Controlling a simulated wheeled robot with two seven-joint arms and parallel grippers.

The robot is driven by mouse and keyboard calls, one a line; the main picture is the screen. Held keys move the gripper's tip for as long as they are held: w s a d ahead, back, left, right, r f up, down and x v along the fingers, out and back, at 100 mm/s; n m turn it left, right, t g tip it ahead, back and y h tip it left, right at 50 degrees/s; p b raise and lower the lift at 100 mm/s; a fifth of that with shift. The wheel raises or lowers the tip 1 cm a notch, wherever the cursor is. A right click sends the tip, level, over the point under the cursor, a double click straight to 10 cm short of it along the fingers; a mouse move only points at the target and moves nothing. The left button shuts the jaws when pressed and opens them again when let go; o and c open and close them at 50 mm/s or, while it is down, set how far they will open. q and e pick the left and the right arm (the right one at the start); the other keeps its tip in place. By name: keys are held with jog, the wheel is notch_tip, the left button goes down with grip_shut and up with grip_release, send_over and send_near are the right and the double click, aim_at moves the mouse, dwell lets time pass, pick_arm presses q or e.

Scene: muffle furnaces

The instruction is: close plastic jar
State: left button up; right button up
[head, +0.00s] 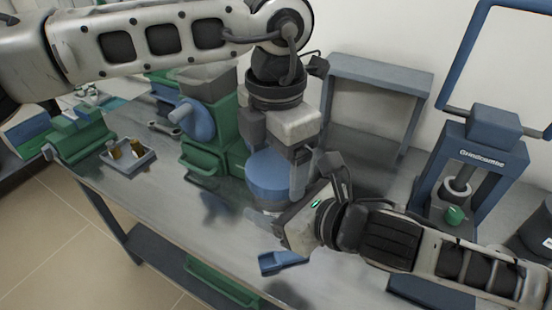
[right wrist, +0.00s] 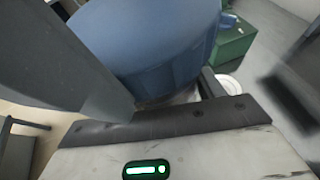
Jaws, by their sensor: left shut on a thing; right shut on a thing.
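The plastic jar has a wide blue lid (head: 268,174), and a small pale part of the jar body (right wrist: 186,96) shows under it in the right wrist view. The lid also fills the top of that view (right wrist: 155,40). I cannot tell whether the lid sits fully down on the jar. My left gripper (head: 273,160) reaches down from above and is shut on the lid, with a finger along its right side. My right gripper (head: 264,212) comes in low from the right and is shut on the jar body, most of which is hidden.
A green and blue machine (head: 212,130) stands just left of the jar. A grey frame stand (head: 378,75) is behind, and a blue press (head: 482,165) stands at the right. A blue scoop-like piece (head: 284,261) lies near the front edge. A small tray (head: 128,158) is at left.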

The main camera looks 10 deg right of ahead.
pick_arm(q)
jog(key=m, duration=1.1)
jog(key=o, duration=1.1)
jog(key=shift+c, duration=0.2)
notch_tip(320, 180, up, 12)
